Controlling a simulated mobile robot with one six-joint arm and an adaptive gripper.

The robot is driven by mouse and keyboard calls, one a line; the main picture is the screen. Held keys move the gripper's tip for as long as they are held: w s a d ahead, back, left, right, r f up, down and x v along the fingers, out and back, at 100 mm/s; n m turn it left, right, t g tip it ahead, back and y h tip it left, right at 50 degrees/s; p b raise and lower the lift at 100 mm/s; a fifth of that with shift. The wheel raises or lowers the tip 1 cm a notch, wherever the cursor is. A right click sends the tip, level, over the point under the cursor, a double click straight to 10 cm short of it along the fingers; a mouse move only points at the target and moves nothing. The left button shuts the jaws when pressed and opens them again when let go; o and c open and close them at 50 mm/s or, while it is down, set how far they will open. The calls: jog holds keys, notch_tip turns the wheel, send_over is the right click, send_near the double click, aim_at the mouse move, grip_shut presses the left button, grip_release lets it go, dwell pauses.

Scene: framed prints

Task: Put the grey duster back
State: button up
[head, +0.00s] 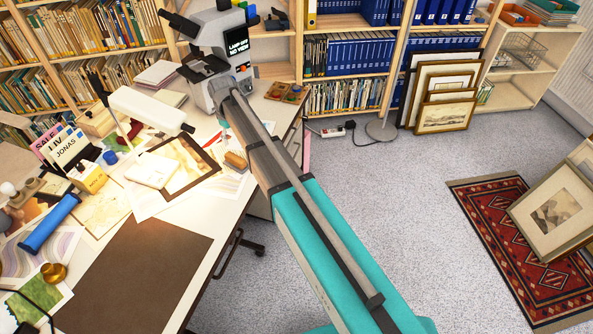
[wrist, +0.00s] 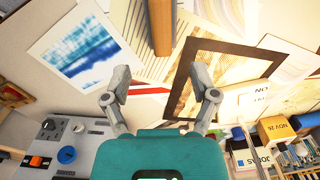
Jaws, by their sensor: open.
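My gripper (wrist: 160,82) is open and empty in the wrist view, with its two grey fingers spread wide above the prints on the desk. In the head view my arm reaches over the desk's right edge, and its end is mostly hidden beside the microscope.
The microscope (head: 210,45) stands at the desk's back. A dark-framed print (head: 205,158), a white lamp head (head: 146,108), a blue roll (head: 48,224) and a brass pot (head: 54,272) crowd the desk. A brown mat (head: 140,275) is bare. Framed prints (head: 445,115) lean by the shelves.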

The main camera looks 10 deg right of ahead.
jog(key=s+d+m, duration=0.8)
jog(key=s+d, duration=1.3)
jog(key=s, duration=0.4)
jog(key=shift+s+d, duration=0.2)
jog(key=shift+d, duration=0.1)
jog(key=shift+r+p, duration=1.25)
